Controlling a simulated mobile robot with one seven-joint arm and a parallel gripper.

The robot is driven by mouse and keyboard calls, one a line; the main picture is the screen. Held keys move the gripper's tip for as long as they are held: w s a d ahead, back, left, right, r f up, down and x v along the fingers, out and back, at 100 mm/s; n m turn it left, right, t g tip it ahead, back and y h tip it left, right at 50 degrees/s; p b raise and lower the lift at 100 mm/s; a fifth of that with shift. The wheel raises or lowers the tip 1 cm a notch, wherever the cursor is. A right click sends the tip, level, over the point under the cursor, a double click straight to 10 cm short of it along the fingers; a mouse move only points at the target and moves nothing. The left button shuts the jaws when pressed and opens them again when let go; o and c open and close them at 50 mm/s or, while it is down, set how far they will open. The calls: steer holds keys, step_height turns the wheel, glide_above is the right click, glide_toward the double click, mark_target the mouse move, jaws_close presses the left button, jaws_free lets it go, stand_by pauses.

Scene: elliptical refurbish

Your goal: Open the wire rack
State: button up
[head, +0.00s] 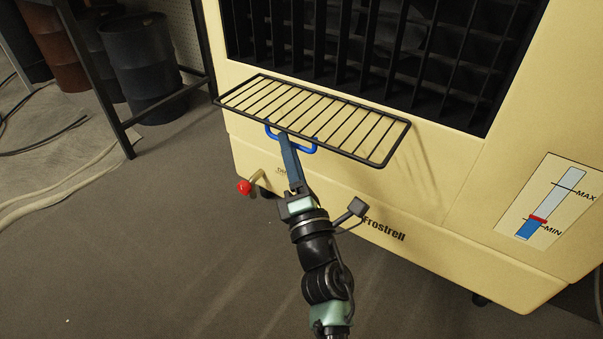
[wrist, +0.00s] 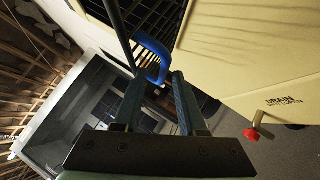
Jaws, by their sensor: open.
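The wire rack (head: 340,150) is a black barred frame on the front of the cream cooler, below its dark grille. It juts outward from the front, roughly flat. A blue loop handle (head: 312,148) sits at its outer edge. In the wrist view the handle (wrist: 154,50) reaches down between my fingertips, with a dark bar of the rack (wrist: 121,28) beside it. My gripper (head: 283,136) is open at the handle, and its fingers (wrist: 160,82) stand on both sides of the loop. I cannot tell whether they touch it.
The cream cooler (head: 440,205) fills the right side. A drain tap with a red knob (head: 244,187) sticks out low at its left corner. A level gauge (head: 545,205) is at right. A dark metal frame (head: 112,110) and barrels (head: 145,65) stand at left. The floor in front is clear.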

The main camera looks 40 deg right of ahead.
steer(key=v, duration=1)
steer(key=shift+s, duration=0.2)
steer(key=shift+a, duration=0.1)
steer(key=w+a+r+m+t+p, duration=0.1)
steer(key=w+a+r+m+p, duration=0.25)
steer(key=r, duration=0.95)
steer(key=a+r+m+t+h+p, duration=0.15)
steer(key=r+m+p, duration=0.35)
steer(key=r, duration=0.8)
steer(key=w+a+r+m+t+p, duration=0.1)
steer(key=w+a+r+m+p, duration=0.15)
steer(key=r+p, duration=0.7)
steer(key=s+a+r+m+t+y+p, duration=0.1)
steer(key=s+a+r+m+y+p, duration=0.15)
steer(key=a+r, duration=0.65)
steer(key=s+a+r+m+t+y+p, duration=0.15)
steer(key=s+r+y+p, duration=0.25)
steer(key=r, duration=1.2)
steer(key=s+a+r+m+t+y+p, duration=0.1)
steer(key=s+a+r+m+y+p, duration=0.4)
steer(key=r, duration=0.7)
step_height(320, 180, up, 35)
steer(key=w+n+h+p, duration=0.2)
steer(key=p, duration=3.2)
steer(key=shift+w+a+p, duration=0.2)
steer(key=shift+a+p, duration=0.15)
steer(key=shift+a, duration=0.05)
steer(key=shift+w+r, duration=0.1)
